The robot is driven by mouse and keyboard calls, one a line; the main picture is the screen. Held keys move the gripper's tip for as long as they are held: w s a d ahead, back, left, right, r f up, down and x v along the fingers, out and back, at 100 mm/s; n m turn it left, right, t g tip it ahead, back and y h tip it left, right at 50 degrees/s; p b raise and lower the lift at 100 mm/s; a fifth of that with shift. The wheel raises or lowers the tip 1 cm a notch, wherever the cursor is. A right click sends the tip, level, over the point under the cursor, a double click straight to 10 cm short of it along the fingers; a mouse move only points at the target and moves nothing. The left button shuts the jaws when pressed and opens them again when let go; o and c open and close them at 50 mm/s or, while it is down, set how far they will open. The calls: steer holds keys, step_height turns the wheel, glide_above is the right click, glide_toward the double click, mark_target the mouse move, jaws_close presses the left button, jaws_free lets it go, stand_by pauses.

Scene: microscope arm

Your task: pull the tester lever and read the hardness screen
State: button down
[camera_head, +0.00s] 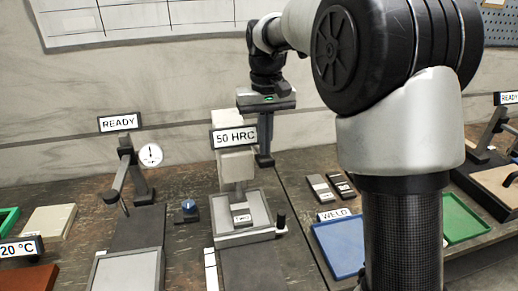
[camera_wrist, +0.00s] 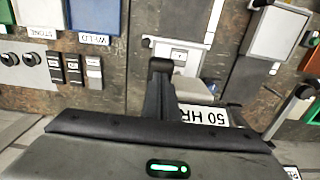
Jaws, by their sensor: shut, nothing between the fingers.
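The hardness tester (camera_head: 236,165) stands mid-bench in the head view. Its screen (camera_head: 234,137) reads "50 HRC"; the screen also shows upside down in the wrist view (camera_wrist: 205,116). A small labelled block (camera_head: 241,219) sits on the tester's base. My gripper (camera_head: 265,161) is shut and empty, pointing down, behind and right of the tester column, apart from the lever. Its fingertips show in the wrist view (camera_wrist: 161,66).
My arm covers part of the bench there. A stand with a dial gauge (camera_head: 150,155) and "READY" sign (camera_head: 120,122) is at left.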

mark_target(265, 160)
steer(key=shift+f+b, duration=1.25)
steer(key=shift+f, duration=1.2)
steer(key=shift+s, duration=0.1)
steer(key=shift+f, duration=0.2)
steer(key=shift+r+p, duration=0.8)
step_height(265, 160, up, 4)
steer(key=p, duration=0.3)
steer(key=shift+r, duration=0.1)
